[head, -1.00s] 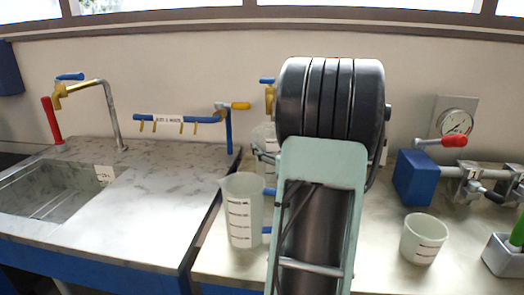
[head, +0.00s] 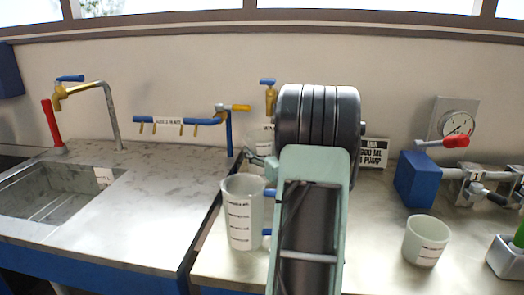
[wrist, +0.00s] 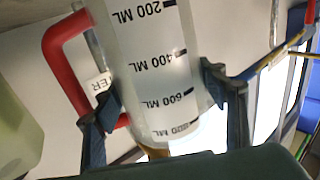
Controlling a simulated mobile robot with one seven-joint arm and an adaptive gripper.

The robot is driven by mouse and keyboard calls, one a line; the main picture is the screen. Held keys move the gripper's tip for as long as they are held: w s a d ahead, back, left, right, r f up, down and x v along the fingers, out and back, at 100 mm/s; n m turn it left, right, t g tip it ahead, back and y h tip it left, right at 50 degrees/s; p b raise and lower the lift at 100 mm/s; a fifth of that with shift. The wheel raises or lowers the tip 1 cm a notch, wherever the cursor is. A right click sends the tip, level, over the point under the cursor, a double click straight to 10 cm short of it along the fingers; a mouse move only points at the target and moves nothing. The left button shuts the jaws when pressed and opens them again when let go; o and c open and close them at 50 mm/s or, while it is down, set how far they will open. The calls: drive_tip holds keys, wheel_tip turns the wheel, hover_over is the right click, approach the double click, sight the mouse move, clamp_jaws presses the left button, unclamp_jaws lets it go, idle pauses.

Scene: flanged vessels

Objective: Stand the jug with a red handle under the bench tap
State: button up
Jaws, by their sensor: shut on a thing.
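The jug with a red handle (wrist: 155,60) fills the middle of the wrist view, a translucent body with black ML marks. My gripper (wrist: 160,88) is shut on it, one finger on each side of the body. In the head view my arm hides most of the gripper; a pale jug part (head: 262,138) shows left of the arm, but its handle is hidden. A yellow tap with a blue lever (head: 268,95) stands behind it, partly covered by the arm. Whether the held jug touches the bench cannot be told.
A measuring jug with blue handle parts (head: 242,215) stands on the bench left of my arm. A white beaker (head: 425,243), blue block (head: 418,180) and gauge (head: 456,124) are at right. A sink (head: 55,195) with a curved tap (head: 105,100) is at left.

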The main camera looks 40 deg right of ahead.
drive_tip(key=shift+f, duration=0.2)
drive_tip(key=o, duration=1.2)
drive_tip(key=shift+r, duration=0.1)
drive_tip(key=shift+r, duration=0.2)
drive_tip(key=v, duration=1.2)
drive_tip(key=shift+p, duration=0.4)
